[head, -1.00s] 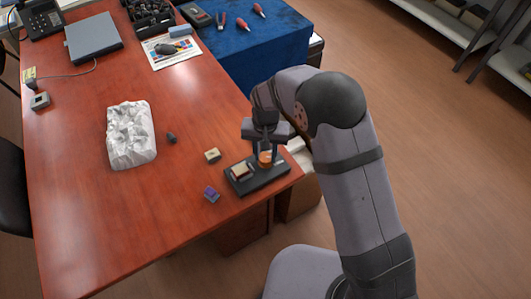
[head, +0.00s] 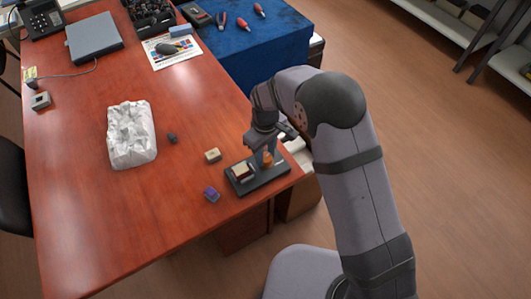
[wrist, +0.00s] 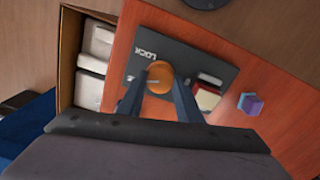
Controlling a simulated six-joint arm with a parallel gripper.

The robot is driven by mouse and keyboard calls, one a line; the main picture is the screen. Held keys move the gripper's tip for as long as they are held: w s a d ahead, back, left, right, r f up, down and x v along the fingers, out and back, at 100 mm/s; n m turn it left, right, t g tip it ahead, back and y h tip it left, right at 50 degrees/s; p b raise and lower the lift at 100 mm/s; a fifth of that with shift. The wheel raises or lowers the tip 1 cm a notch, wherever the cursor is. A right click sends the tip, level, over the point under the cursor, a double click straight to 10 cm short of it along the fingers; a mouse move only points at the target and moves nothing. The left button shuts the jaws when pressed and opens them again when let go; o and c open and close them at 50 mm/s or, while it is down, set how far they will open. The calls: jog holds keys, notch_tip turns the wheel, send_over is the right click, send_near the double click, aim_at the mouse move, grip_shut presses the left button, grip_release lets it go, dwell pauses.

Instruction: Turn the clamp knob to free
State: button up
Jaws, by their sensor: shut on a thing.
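The orange clamp knob (wrist: 160,77) stands on a dark base plate (wrist: 208,57) marked LOCK. The plate also shows in the head view (head: 265,183), near the table's right front corner, where the knob (head: 267,160) is partly hidden. My gripper (wrist: 159,84) is shut on the knob, one finger on each side of it. A cream and red block (wrist: 207,98) sits on the plate beside the knob; it also shows in the head view (head: 242,171).
A purple block (head: 211,194), a beige block (head: 212,155) and a small dark piece (head: 172,138) lie left of the plate. A crumpled white bag (head: 131,134) lies farther left. An open box (wrist: 92,62) with white items stands past the table edge.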

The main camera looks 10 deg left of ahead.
aim_at(265, 157)
jog(key=n, duration=0.5)
jog(key=shift+a, duration=0.1)
dwell(0.4)
jog(key=o, duration=1)
jog(key=shift+o, duration=0.2)
jog(key=shift+r, duration=0.1)
jog(key=shift+r+b, duration=0.75)
jog(key=shift+r, duration=2.85)
